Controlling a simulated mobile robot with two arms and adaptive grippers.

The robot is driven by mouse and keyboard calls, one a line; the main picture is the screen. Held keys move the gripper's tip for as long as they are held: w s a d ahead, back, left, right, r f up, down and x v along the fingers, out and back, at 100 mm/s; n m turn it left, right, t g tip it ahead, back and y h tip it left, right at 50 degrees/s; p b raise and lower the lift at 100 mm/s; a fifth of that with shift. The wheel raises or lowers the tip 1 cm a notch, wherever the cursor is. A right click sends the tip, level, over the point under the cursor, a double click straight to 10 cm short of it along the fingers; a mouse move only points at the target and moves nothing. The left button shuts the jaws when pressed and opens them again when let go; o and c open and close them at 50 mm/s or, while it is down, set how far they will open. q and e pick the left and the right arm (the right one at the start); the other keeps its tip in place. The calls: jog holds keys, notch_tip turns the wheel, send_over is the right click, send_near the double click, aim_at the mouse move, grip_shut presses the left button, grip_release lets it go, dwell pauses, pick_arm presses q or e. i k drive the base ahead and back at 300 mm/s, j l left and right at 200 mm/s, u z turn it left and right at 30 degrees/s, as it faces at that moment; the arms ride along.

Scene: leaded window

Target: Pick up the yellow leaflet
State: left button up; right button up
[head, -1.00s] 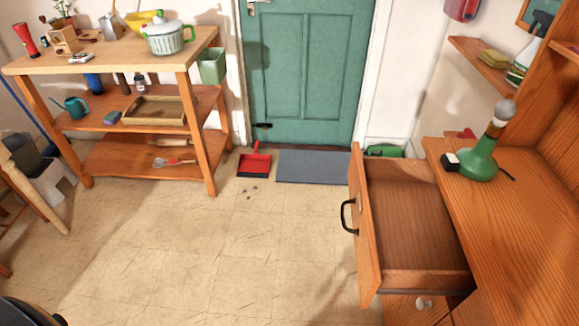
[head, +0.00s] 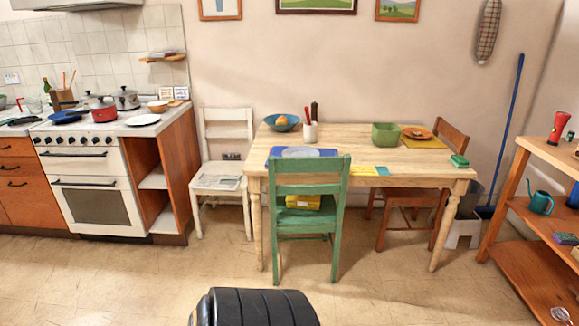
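A flat yellow piece (head: 361,170), which looks like the yellow leaflet, lies near the front edge of the wooden dining table (head: 450,173). A small teal piece (head: 383,171) lies against its right side. It is too small to read. Another yellow object (head: 303,202) is on the seat of the green chair, partly hidden by the backrest. Neither of my grippers is in view; only a dark ribbed part of my own body shows at the bottom.
A green chair (head: 310,189) stands at the table's front, left of the yellow piece. A white chair (head: 226,130) is at the left, a brown chair (head: 400,196) at the right. A wooden shelf (head: 545,215) stands far right. The floor in front is clear.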

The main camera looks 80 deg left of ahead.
aim_at(367, 171)
jog(key=u, duration=1.95)
jog(key=i+l, duration=0.1)
jog(key=i, duration=0.15)
jog(key=u, duration=0.05)
